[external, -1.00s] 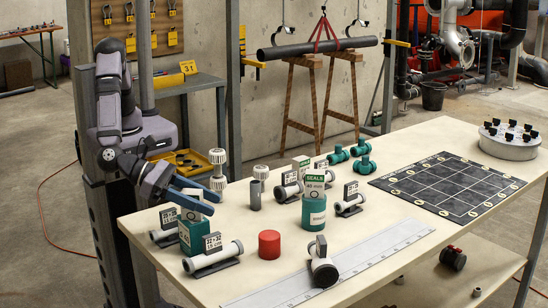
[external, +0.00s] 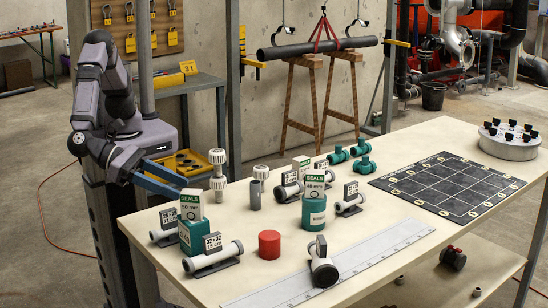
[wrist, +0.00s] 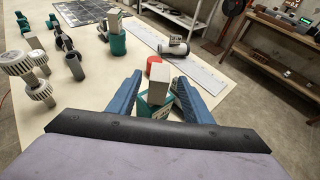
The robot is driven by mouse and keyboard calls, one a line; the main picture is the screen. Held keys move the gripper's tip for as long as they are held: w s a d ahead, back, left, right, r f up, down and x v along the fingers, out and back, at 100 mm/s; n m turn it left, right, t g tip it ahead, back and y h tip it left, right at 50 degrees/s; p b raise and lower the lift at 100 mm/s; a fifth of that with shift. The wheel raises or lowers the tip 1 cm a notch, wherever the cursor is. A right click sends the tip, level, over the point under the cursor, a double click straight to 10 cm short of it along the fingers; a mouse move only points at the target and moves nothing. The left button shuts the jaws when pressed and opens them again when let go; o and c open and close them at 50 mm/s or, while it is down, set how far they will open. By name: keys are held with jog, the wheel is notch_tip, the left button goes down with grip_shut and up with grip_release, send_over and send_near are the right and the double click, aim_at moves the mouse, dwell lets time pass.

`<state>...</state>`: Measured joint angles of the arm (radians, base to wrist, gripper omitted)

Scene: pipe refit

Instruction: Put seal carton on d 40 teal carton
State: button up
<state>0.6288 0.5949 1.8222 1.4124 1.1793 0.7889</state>
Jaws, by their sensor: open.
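A white seal carton (external: 190,206) with a green SEALS band stands upright on a teal carton (external: 192,236) at the near left of the bench. In the wrist view the white carton (wrist: 158,88) shows beyond and between the fingers, with the teal carton (wrist: 144,108) below it. My gripper (external: 175,181) is open and empty, above and to the left of the white carton and apart from it. Another white SEALS carton (external: 313,186) stands on a round teal container (external: 313,210) in mid-bench. The size print on the near carton is too small to read surely.
Grey pipe pieces on labelled stands, such as this one (external: 213,258), lie close around the teal carton. A red cylinder (external: 269,244) and a long ruler (external: 330,266) are to the right. A black grid mat (external: 448,186) lies at the far right.

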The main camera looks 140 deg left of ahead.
jog(key=shift+v, duration=1.7)
jog(key=s+a+f+n+g+h, duration=0.1)
jog(key=s+a+f+n+g, duration=0.25)
jog(key=s+a+n, duration=0.3)
jog(key=s+a+f+n+g+h, duration=0.2)
jog(key=s+a+f+n+g, duration=0.1)
jog(key=s+a+n+g, duration=0.4)
jog(key=s+d+f+n+h, duration=0.1)
jog(key=s+n+h, duration=0.2)
jog(key=s+n, duration=0.3)
jog(key=s+d+f+n+h, duration=0.2)
jog(key=s+n+h, duration=0.1)
jog(key=s+n, duration=0.3)
jog(key=shift+s+f+n+t+h, duration=0.35)
jog(key=shift+s+n+t, duration=0.1)
jog(key=shift+n, duration=0.4)
jog(key=shift+r, duration=0.1)
